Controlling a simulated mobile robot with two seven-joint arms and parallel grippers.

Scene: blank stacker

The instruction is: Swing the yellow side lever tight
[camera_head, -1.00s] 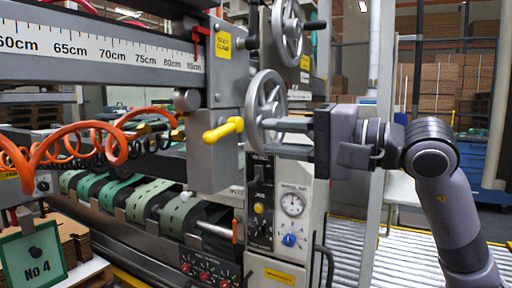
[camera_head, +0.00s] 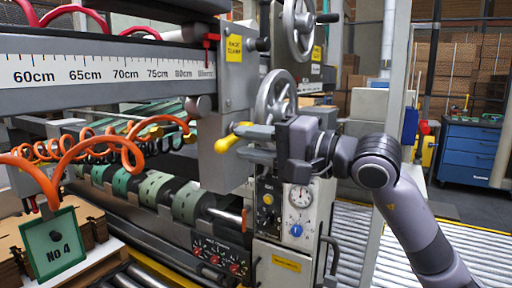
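The yellow side lever (camera_head: 226,143) sits on the grey clamp block (camera_head: 222,172) below the ruled beam. Its knobbed end points down and to the left. My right gripper (camera_head: 242,142) comes in from the right, its two grey fingers spread one above the other. The fingertips reach the right edge of the lever in the picture. I cannot tell whether they touch it. The gap between the fingers looks empty. My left gripper is not in view.
A grey handwheel (camera_head: 276,97) stands just behind and above my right fingers, with a second handwheel (camera_head: 299,18) higher up. A control panel with a gauge (camera_head: 300,196) lies below. Orange coiled hoses (camera_head: 95,150) hang at left. A roller conveyor (camera_head: 352,240) runs at lower right.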

